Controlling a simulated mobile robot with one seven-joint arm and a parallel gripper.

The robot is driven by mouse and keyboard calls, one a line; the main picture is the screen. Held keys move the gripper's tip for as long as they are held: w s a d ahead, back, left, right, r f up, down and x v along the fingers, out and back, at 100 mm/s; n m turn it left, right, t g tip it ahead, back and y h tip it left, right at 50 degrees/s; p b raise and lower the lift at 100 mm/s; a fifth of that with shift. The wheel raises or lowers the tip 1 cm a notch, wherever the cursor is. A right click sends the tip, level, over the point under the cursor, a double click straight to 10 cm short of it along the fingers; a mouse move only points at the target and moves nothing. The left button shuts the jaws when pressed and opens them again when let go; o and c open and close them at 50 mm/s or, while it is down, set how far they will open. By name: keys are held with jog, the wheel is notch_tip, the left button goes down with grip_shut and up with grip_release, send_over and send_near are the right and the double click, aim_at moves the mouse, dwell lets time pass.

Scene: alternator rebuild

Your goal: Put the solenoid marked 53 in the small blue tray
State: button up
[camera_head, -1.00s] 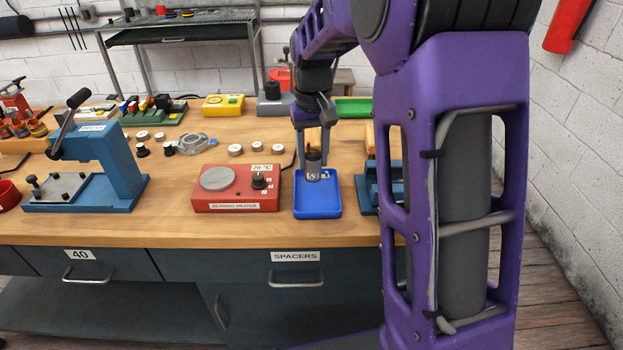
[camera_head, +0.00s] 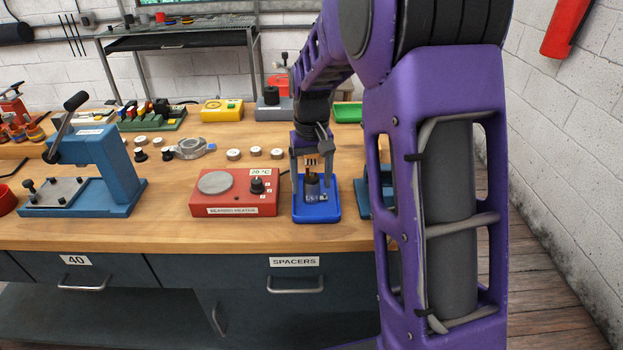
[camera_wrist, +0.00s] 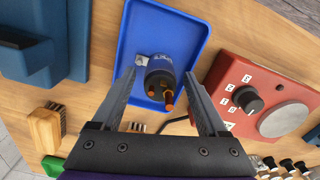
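The solenoid (camera_head: 312,187), a dark grey cylinder with copper-coloured terminals, stands inside the small blue tray (camera_head: 316,217) at the bench's front. The wrist view shows the solenoid (camera_wrist: 159,80) from above, with a pale marking on its side that I cannot read surely. A small metal tab shows beside it. The tray (camera_wrist: 186,28) also shows there. My gripper (camera_head: 312,186) is open, pointing down, with one finger on each side of the solenoid. In the wrist view my gripper (camera_wrist: 165,88) shows gaps between both fingers and the solenoid.
The red bearing heater (camera_head: 234,192) stands close left of the tray. A blue fixture (camera_head: 366,190) stands close right, partly hidden by my arm. A blue press (camera_head: 115,165) is farther left. Wooden brushes (camera_wrist: 44,128) lie behind the tray. Bare bench lies in front of the heater.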

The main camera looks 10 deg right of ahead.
aim_at(312, 176)
jog(key=shift+r, duration=0.15)
notch_tip(312, 176, up, 12)
jog(key=p, duration=0.2)
dwell(0.4)
jog(key=shift+r, duration=0.1)
